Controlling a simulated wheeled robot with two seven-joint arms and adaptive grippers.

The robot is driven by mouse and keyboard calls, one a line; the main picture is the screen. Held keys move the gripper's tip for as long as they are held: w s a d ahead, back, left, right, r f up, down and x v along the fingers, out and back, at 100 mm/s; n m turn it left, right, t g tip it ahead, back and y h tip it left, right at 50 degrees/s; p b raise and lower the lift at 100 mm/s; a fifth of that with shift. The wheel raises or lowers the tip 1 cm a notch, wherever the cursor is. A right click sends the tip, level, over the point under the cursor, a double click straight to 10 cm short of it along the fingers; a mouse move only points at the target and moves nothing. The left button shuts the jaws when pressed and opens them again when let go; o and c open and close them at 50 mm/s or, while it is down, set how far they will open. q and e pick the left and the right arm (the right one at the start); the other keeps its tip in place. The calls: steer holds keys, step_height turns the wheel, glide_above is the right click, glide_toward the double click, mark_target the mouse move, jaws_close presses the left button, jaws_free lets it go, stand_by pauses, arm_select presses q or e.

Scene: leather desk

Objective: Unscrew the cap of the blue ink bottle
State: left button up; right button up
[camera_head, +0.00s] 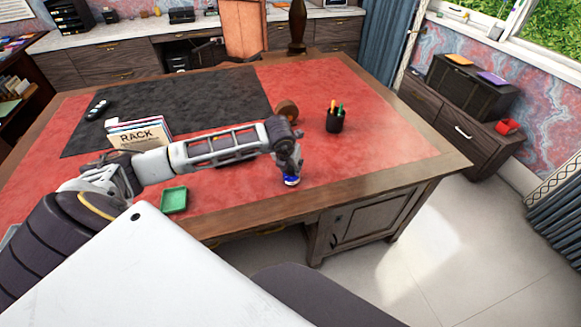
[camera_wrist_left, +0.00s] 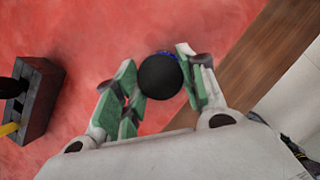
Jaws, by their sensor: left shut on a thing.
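The blue ink bottle (camera_head: 291,181) stands on the red leather of the desk (camera_head: 390,128) near its front edge. My left gripper (camera_head: 290,166) reaches down over it from above. In the left wrist view the round black cap (camera_wrist_left: 160,76) sits between the two fingers, and a sliver of blue bottle (camera_wrist_left: 166,52) shows behind it. The left gripper (camera_wrist_left: 163,85) is shut on the cap, one finger on each side. Most of the bottle is hidden by the cap and gripper. My right gripper is not in view.
A small green tray (camera_head: 174,200) lies to the left. A round brown object (camera_head: 287,110) stands behind my arm, and books (camera_head: 138,133) stand farther left.

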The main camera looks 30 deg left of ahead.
arm_select(q)
steer(key=shift+n+y, duration=0.3)
steer(key=shift+n, duration=0.3)
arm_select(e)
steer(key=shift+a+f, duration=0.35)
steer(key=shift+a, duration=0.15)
arm_select(q)
steer(key=shift+d+f+n+g+y+b, duration=0.1)
steer(key=shift+n+g+y+b, duration=0.25)
steer(key=shift+n, duration=0.4)
steer(key=shift+d+n+g+y+b, duration=0.15)
steer(key=shift+n+b, duration=0.25)
steer(key=shift+n, duration=0.35)
steer(key=shift+a+n, duration=0.15)
steer(key=shift+n, duration=0.25)
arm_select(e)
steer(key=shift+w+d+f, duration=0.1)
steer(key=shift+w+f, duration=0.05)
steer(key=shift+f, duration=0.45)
arm_select(q)
steer(key=shift+n, duration=0.3)
